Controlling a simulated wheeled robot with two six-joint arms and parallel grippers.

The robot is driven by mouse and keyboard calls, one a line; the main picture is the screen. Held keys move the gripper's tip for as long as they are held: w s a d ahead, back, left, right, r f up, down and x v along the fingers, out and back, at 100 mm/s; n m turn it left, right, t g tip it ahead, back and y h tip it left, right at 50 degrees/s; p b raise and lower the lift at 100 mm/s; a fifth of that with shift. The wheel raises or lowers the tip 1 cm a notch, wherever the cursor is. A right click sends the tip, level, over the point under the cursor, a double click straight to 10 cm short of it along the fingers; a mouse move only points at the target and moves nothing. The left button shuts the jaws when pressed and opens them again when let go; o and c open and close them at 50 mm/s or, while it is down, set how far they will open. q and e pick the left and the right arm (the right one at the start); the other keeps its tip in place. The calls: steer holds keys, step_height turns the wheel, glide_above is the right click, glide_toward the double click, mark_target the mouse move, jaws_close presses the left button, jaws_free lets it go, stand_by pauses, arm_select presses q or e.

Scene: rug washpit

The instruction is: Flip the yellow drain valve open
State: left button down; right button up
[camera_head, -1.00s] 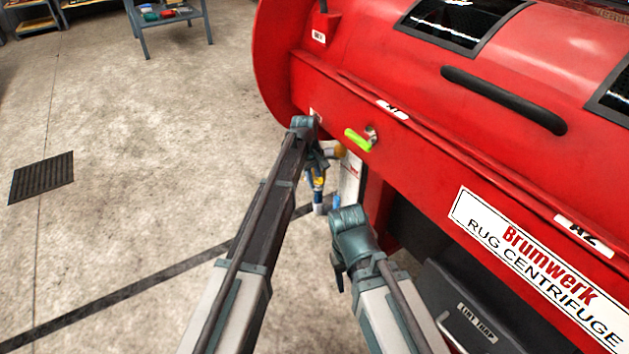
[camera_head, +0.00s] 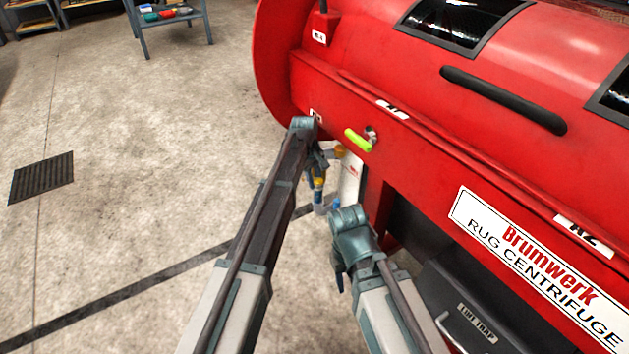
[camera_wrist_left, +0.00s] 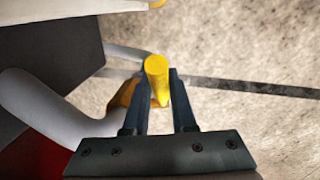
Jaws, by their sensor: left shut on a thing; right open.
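The yellow drain valve handle (camera_wrist_left: 157,72) stands between the two fingers of my left gripper (camera_wrist_left: 159,88) in the left wrist view, and the jaws are shut on it. An orange-yellow part shows just behind the handle. In the head view my left gripper (camera_head: 318,172) is beside the machine's lower left end, at the yellow and blue valve fittings (camera_head: 319,184), and the handle is mostly hidden there by my arm. My right gripper (camera_head: 338,274) is lower and nearer, pointing down, open and apart from the valve.
The red rug centrifuge (camera_head: 420,135) fills the right side, with a lime-green handle (camera_head: 358,141) on its front. A grey pipe (camera_wrist_left: 45,108) runs beside my left gripper. A floor grate (camera_head: 41,177) lies left on open concrete. A blue-grey table (camera_head: 172,18) stands behind.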

arm_select(q)
steer(key=shift+w, duration=0.1)
steer(key=shift+w+a+r+g+h+p, duration=0.4)
steer(key=shift+w+r+g+h+p, duration=0.1)
steer(key=shift+w+r+g, duration=0.2)
steer(key=shift+w+a+r+g+h, duration=0.25)
steer(key=shift+w+a+g+h, duration=0.15)
steer(key=shift+g+h, duration=0.4)
steer(key=shift+w+a+r+g+b, duration=0.15)
steer(key=shift+w+r+g+b, duration=0.1)
steer(key=shift+g+b, duration=0.25)
steer(key=shift+s+r+g+h, duration=0.15)
steer(key=shift+g+h, duration=0.15)
steer(key=shift+h, duration=0.1)
steer(key=c, duration=0.7)
jaws_free()
steer(key=shift+c, duration=0.2)
